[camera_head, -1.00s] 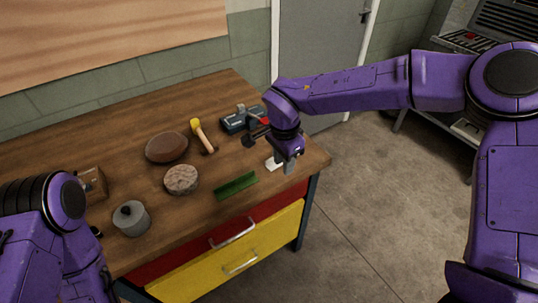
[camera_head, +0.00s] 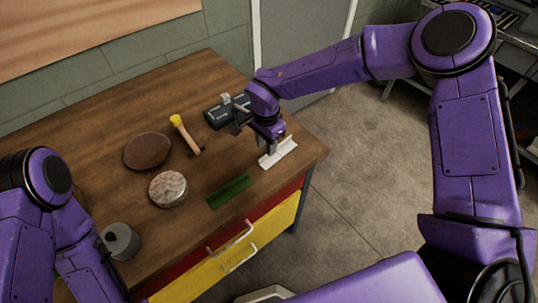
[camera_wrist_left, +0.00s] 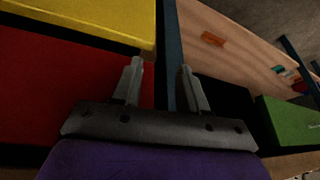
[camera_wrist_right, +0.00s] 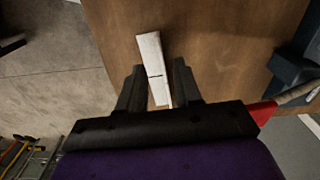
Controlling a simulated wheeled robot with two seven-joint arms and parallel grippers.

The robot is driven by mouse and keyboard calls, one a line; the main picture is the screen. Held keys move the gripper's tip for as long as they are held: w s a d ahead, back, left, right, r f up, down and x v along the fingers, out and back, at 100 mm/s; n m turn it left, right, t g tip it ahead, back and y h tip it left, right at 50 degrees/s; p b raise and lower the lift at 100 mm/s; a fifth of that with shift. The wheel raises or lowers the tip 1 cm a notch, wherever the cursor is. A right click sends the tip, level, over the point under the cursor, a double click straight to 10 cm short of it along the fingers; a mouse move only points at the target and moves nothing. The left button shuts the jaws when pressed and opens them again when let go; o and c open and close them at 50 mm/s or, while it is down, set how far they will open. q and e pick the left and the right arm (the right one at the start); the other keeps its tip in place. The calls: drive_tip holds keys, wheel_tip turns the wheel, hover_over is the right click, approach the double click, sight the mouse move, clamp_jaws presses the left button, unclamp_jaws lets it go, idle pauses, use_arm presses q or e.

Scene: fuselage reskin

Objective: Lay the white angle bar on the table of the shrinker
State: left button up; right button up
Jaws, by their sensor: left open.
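The white angle bar (camera_head: 279,153) lies on the wooden table near its right front corner. My right gripper (camera_head: 272,148) is down at the bar, pointing at the tabletop. In the right wrist view its fingers (camera_wrist_right: 159,82) are apart, with the white bar (camera_wrist_right: 151,55) between them; narrow gaps seem to show on both sides. My left gripper (camera_wrist_left: 163,75) is open and empty in the left wrist view, facing the red and yellow drawers.
On the wooden table (camera_head: 110,115) are a green bar (camera_head: 229,191), a round patterned piece (camera_head: 168,189), a brown oval piece (camera_head: 147,151), a yellow-headed hammer (camera_head: 186,134), a dark blue tool (camera_head: 224,113) and a grey pot (camera_head: 121,241). Open floor (camera_head: 355,180) lies right of the table.

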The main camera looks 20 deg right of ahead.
sight(271, 158)
drive_tip(key=f, duration=0.2)
drive_tip(key=f+p, duration=0.1)
drive_tip(key=f, duration=0.1)
drive_tip(key=shift+w+d+f, duration=0.1)
drive_tip(key=shift+w+d, duration=0.1)
drive_tip(key=shift+w, duration=0.05)
clamp_jaws()
